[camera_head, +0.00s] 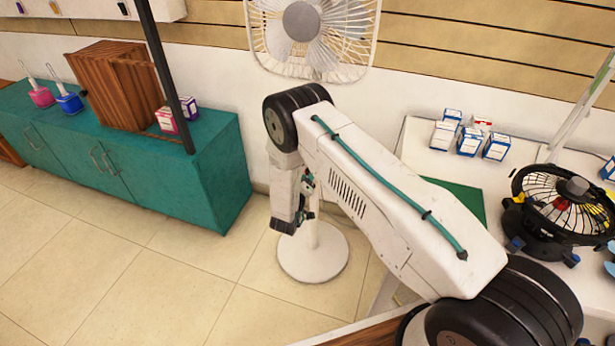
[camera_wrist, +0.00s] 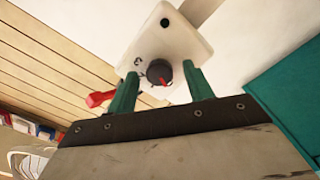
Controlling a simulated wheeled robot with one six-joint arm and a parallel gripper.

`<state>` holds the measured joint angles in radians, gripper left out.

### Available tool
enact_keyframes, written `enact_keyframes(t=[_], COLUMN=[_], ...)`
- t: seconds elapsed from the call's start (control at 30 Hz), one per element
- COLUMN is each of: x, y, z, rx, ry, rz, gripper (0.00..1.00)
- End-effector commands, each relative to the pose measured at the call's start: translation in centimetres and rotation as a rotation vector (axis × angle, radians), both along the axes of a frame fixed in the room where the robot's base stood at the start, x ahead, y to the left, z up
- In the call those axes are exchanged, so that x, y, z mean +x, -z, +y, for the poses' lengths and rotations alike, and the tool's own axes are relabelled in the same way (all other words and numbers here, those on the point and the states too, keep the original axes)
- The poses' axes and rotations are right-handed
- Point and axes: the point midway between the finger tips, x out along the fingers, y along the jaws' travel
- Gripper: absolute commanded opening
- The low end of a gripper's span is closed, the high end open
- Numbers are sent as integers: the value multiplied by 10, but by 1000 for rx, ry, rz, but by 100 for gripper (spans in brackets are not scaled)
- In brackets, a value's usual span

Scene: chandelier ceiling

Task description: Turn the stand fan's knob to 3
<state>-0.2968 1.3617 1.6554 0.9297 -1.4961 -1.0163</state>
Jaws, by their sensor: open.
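The white stand fan (camera_head: 345,22) stands by the wall in the head view, its round base (camera_head: 312,262) on the floor. My arm hides much of its pole and control box in that view. In the wrist view, the white control box (camera_wrist: 180,42) carries a dark round knob (camera_wrist: 158,72) with a red pointer line, angled toward the lower right. Small dark digits are printed left of the knob; one looks like a 3. My gripper (camera_wrist: 161,76) is open, its green fingers on either side of the knob. I cannot tell whether they touch it.
A red part (camera_wrist: 100,98) sticks out left of the fingers. A teal cabinet (camera_head: 215,165) stands left of the fan in the head view. A white table (camera_head: 415,150) at right holds small boxes and a black fan (camera_head: 562,200). Tiled floor lies open at front left.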

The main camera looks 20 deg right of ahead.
Motion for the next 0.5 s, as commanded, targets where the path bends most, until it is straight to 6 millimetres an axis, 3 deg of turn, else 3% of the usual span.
enact_keyframes(t=[0.33, 0.5], x=[5, 5], y=[0, 0], z=[-3, -3], rx=[0, 0], ry=[-1, -1], rz=[0, 0], gripper=[52, 7])
